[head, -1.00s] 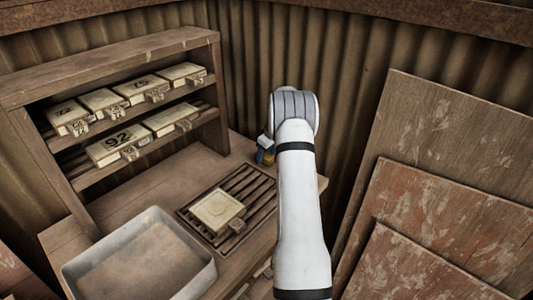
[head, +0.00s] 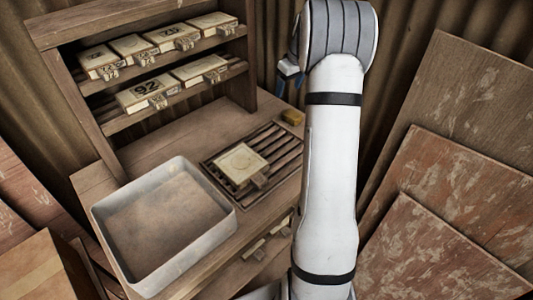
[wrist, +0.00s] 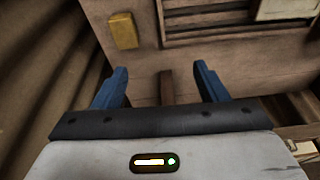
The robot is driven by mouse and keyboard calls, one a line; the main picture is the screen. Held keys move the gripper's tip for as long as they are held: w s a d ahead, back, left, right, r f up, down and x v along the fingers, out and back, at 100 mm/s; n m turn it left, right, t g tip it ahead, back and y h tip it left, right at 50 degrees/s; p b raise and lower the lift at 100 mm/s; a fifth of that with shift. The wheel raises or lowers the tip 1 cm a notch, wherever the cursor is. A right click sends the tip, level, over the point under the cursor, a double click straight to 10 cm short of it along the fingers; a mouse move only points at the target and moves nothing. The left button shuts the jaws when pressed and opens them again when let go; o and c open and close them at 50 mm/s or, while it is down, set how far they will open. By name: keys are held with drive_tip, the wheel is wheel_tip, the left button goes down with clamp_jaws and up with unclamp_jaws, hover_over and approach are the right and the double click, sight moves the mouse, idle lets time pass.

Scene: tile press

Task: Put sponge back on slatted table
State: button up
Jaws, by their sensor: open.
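The yellow sponge (head: 292,117) lies on the wooden bench, just beyond the back right corner of the slatted table (head: 285,161). In the wrist view, the sponge (wrist: 123,31) is at upper left, on bare wood, apart from the slatted frame (wrist: 205,33). A pale square tile with a tab (head: 240,164) lies on the slats. My gripper (head: 289,74) has blue fingers and is partly hidden behind my arm. In the wrist view, my gripper (wrist: 160,74) is open and empty, with the sponge ahead of the left finger, not between the fingers.
A grey metal tray (head: 165,222) stands on the bench at front left. A shelf rack (head: 120,131) behind it holds several numbered tiles. Rusty panels (head: 470,155) lean on the right, and a corrugated wall (head: 275,45) closes the back.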

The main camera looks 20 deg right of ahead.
drive_tip(key=s+a+r+m, duration=0.1)
drive_tip(key=s+a+r, duration=0.3)
drive_tip(key=s+a, duration=0.45)
drive_tip(key=s+a+r+m, duration=0.1)
drive_tip(key=s+a+r, duration=0.2)
drive_tip(key=s+a, duration=0.55)
drive_tip(key=s+a+f, duration=0.1)
drive_tip(key=s+a, duration=0.3)
drive_tip(key=s, duration=0.4)
drive_tip(key=s+a+f+m, duration=0.1)
drive_tip(key=s+a, duration=0.3)
drive_tip(key=s, duration=0.4)
drive_tip(key=shift+s+a+f+h, duration=0.15)
drive_tip(key=shift+a+f+h, duration=0.25)
drive_tip(key=shift+f, duration=0.3)
